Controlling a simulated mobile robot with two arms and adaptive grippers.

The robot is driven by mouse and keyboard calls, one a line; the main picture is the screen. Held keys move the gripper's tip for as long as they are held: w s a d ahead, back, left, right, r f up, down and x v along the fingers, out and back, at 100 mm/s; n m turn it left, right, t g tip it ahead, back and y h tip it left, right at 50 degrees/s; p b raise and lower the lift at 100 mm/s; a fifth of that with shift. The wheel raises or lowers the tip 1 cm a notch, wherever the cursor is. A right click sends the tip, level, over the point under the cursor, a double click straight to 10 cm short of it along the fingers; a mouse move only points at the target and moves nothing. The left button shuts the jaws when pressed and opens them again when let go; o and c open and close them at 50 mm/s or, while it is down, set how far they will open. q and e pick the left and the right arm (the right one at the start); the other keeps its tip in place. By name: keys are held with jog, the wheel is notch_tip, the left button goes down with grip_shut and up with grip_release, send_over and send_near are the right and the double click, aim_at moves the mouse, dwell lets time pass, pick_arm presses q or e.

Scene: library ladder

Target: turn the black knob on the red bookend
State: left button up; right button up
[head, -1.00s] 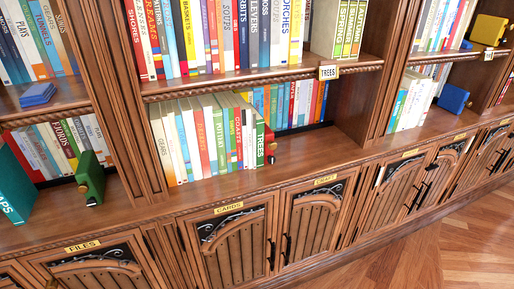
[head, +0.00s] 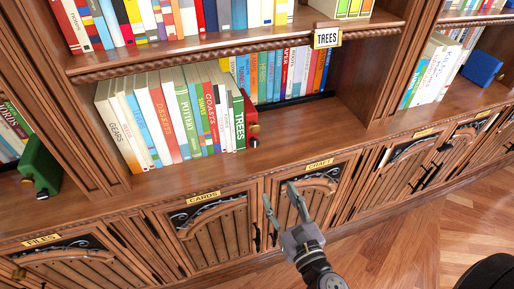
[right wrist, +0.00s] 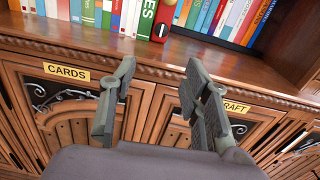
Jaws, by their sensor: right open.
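The red bookend (head: 250,112) stands on the middle shelf, against the right end of a row of books, beside the green TREES book. Part of the bookend shows at the top of the right wrist view (right wrist: 163,20). My right gripper (head: 279,192) is open and empty, below and in front of the shelf edge, before the cabinet doors. In the right wrist view its two fingers (right wrist: 160,75) are spread wide, with the bookend beyond them. My left gripper is out of view.
The shelf right of the bookend is bare (head: 320,125). The TREES book (head: 239,122) touches the bookend's left side. The shelf above, with a TREES label (head: 327,38), overhangs. A green bookend (head: 40,163) and a blue one (head: 482,68) stand in neighbouring bays.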

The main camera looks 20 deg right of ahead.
jog(key=p, duration=0.4)
send_near(255, 144)
jog(key=w+p, duration=0.1)
jog(key=w, duration=0.6)
jog(key=shift+w+a, duration=0.1)
jog(key=shift+w, duration=0.55)
jog(key=shift+c, duration=0.2)
grip_shut()
